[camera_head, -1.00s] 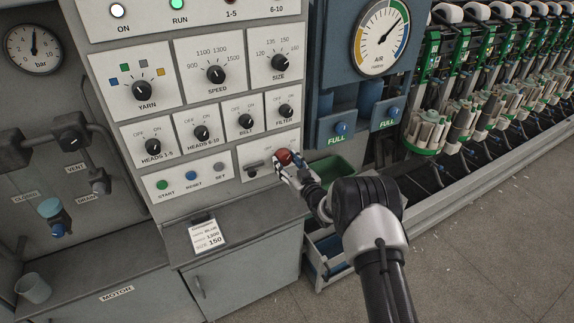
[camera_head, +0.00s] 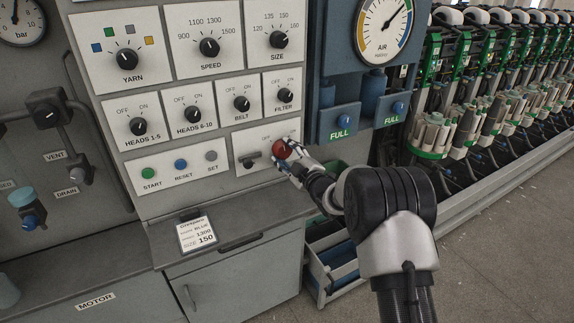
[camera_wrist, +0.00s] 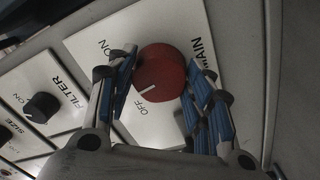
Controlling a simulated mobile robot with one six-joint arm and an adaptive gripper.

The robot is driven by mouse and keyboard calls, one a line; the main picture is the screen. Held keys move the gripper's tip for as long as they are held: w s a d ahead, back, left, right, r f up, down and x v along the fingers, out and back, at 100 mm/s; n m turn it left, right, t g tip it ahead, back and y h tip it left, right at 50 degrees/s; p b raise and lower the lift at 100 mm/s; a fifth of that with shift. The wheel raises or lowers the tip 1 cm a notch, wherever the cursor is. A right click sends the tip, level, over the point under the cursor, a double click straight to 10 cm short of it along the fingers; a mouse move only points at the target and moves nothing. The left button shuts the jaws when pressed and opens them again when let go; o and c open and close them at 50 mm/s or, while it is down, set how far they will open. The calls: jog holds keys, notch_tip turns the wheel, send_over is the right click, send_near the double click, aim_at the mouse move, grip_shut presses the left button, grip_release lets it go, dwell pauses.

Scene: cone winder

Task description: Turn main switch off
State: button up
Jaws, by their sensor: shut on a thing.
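The main switch is a round red knob on a white plate, low on the right of the control panel. It shows in the head view (camera_head: 280,147) and large in the wrist view (camera_wrist: 161,74). Its white pointer line lies toward the OFF mark. My gripper (camera_head: 288,160) is at the knob. In the wrist view its two blue-padded fingers (camera_wrist: 160,84) stand on either side of the knob, shut on it. Part of the knob's plate and of the MAIN label is hidden by the fingers.
The FILTER knob (camera_head: 284,95) sits just above, and a small dark lever (camera_head: 250,160) beside the switch. A grey ledge (camera_head: 245,225) with a card (camera_head: 197,234) juts out below. An open drawer with a blue inside (camera_head: 338,262) stands at lower right.

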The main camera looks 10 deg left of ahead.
jog(key=n+b, duration=0.1)
jog(key=n, duration=0.1)
jog(key=shift+n, duration=2.5)
jog(key=o, duration=1.1)
jog(key=shift+r, duration=0.1)
jog(key=v, duration=1.2)
